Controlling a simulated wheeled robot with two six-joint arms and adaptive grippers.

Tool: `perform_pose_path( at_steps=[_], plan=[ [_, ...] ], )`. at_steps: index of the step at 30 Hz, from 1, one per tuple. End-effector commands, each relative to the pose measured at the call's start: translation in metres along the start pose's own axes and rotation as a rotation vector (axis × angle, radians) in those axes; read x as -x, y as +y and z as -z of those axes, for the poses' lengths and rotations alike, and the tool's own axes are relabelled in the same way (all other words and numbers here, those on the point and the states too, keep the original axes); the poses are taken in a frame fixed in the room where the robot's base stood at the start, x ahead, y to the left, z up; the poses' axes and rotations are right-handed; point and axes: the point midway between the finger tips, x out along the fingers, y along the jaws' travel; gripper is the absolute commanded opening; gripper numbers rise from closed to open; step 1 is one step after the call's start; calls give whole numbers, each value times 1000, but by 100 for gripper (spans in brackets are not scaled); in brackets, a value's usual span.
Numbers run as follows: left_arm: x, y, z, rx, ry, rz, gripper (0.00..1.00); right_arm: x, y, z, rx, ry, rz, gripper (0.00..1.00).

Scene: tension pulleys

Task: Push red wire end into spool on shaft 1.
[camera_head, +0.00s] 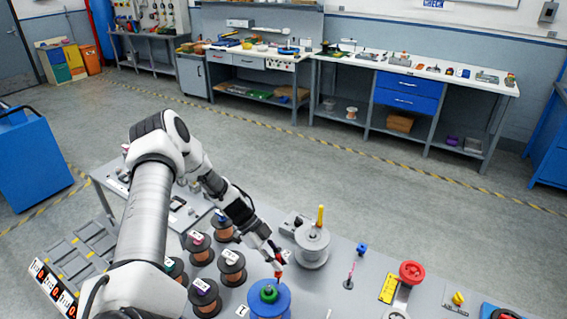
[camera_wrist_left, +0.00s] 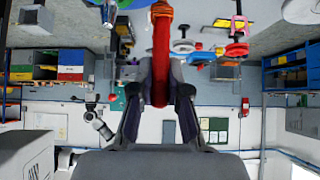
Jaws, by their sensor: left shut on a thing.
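My left gripper (camera_head: 277,258) reaches down over the table from the left. It is shut on the red wire end (camera_head: 280,272), a short red piece that points down. In the left wrist view the red wire end (camera_wrist_left: 161,60) sits between the two fingers of my left gripper (camera_wrist_left: 160,85). Just below it in the head view is a blue spool (camera_head: 283,304) with a green hub (camera_head: 268,291). I cannot tell whether the wire end touches the spool. My right gripper is not in view.
A grey spool (camera_head: 312,257) with a yellow post (camera_head: 320,216) stands behind. Several copper wire spools (camera_head: 232,268) stand to the left. A red wheel (camera_head: 412,272), a blue knob (camera_head: 362,248) and a small dark stand (camera_head: 348,284) are to the right. The grey tabletop between them is bare.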

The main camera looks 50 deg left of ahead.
Motion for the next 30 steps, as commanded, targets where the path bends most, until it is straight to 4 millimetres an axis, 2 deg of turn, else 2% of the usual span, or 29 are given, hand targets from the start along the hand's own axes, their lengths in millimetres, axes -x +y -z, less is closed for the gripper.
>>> perform_pose_path(
  at_steps=[30],
  plan=[
    [-10,-2,-10,-1,0,0,0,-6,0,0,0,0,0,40]
  ],
)
